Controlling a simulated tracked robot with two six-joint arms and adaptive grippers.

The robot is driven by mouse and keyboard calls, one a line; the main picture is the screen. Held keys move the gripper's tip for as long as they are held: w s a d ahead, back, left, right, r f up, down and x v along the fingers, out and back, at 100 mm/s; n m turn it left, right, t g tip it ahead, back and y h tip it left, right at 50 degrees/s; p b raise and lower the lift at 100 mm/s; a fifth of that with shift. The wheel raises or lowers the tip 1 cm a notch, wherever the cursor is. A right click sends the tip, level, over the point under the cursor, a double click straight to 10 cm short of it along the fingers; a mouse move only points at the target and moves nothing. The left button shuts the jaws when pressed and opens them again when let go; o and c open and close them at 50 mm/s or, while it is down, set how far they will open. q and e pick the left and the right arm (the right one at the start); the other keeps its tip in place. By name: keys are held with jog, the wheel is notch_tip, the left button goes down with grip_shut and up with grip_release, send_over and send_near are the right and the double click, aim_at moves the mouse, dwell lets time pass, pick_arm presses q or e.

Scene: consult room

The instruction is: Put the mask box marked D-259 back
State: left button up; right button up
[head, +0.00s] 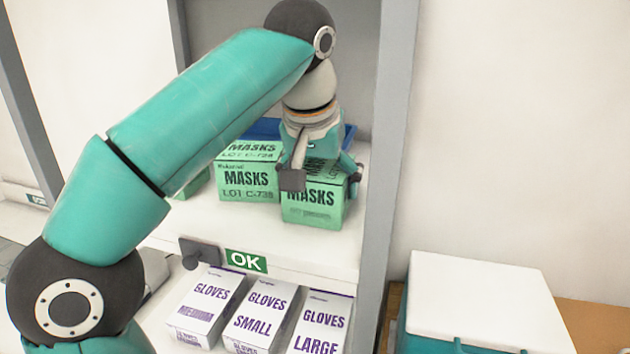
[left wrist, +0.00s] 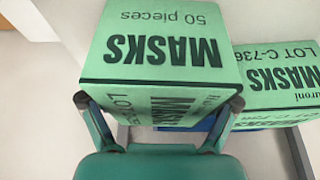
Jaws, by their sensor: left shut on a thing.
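My left gripper (head: 322,182) is shut on a green mask box (head: 312,214), with its fingers on two sides of the box near its top. The box is upright at the right end of the upper shelf, near the front edge. I cannot tell whether it rests on the shelf. In the left wrist view the held box (left wrist: 155,50) reads MASKS and 50 pieces; its lot number is hidden by the gripper. Just left of it stands another green mask box (head: 247,184), whose lot reads C-736 in the left wrist view (left wrist: 285,75). My right gripper is out of view.
A blue tray (head: 262,129) shows behind the mask boxes. A grey upright (head: 385,170) borders the shelf on the right. A white-lidded teal cooler (head: 485,300) stands at right.

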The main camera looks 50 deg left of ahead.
pick_arm(q)
jog(key=shift+f, duration=0.1)
jog(key=o, duration=1.3)
